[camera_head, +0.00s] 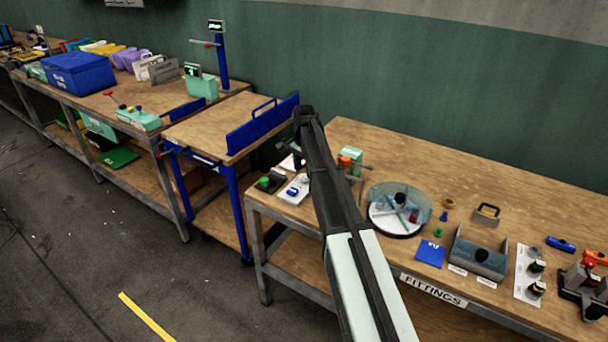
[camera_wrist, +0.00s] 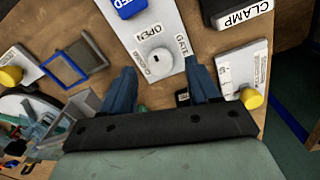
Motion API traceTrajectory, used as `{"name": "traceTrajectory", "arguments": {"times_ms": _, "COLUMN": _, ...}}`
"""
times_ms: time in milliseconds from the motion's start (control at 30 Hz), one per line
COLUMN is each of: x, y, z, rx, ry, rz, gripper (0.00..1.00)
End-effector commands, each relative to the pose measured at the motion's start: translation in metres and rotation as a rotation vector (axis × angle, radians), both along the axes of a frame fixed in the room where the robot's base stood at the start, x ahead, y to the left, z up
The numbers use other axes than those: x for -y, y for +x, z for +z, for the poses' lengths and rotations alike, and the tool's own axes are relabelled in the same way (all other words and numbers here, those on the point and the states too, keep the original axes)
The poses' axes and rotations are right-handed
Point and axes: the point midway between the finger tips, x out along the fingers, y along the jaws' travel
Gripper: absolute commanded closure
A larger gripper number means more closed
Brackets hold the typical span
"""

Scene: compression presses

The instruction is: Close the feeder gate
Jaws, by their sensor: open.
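In the wrist view a light grey plate (camera_wrist: 172,22) carries labels that read "OPEN" and "GATE", with a third label at its left edge too small to read surely. A round white knob (camera_wrist: 162,67) with a small dark mark sits on the plate. My gripper (camera_wrist: 162,72) is open, its two blue fingers apart on either side of the knob, with nothing between them but the plate and knob. Whether a finger touches the knob I cannot tell. In the head view my arm covers much of the bench's left part, and the gripper's fingers cannot be made out.
A blue labelled block (camera_wrist: 130,7) sits at the plate's upper end. A "CLAMP" sign (camera_wrist: 245,12) and a yellow knob (camera_wrist: 251,98) are close on the right. A blue frame (camera_wrist: 62,70) lies left.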

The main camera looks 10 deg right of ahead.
Motion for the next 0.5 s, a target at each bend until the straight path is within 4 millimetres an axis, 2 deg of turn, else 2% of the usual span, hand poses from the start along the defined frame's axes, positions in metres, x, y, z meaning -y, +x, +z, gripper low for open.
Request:
{"name": "traceTrajectory", "arguments": {"times_ms": 33, "x": 0.0, "y": -0.001, "z": -0.008, "rx": -0.002, "ry": 0.0, "rz": 0.0, "gripper": 0.4}}
{"name": "traceTrajectory", "arguments": {"times_ms": 200, "x": 0.0, "y": 0.0, "z": -0.023, "rx": -0.001, "ry": 0.0, "rz": 0.0, "gripper": 0.4}}
{"name": "traceTrajectory", "arguments": {"times_ms": 500, "x": 0.0, "y": 0.0, "z": -0.03, "rx": 0.0, "ry": 0.0, "rz": 0.0, "gripper": 0.4}}
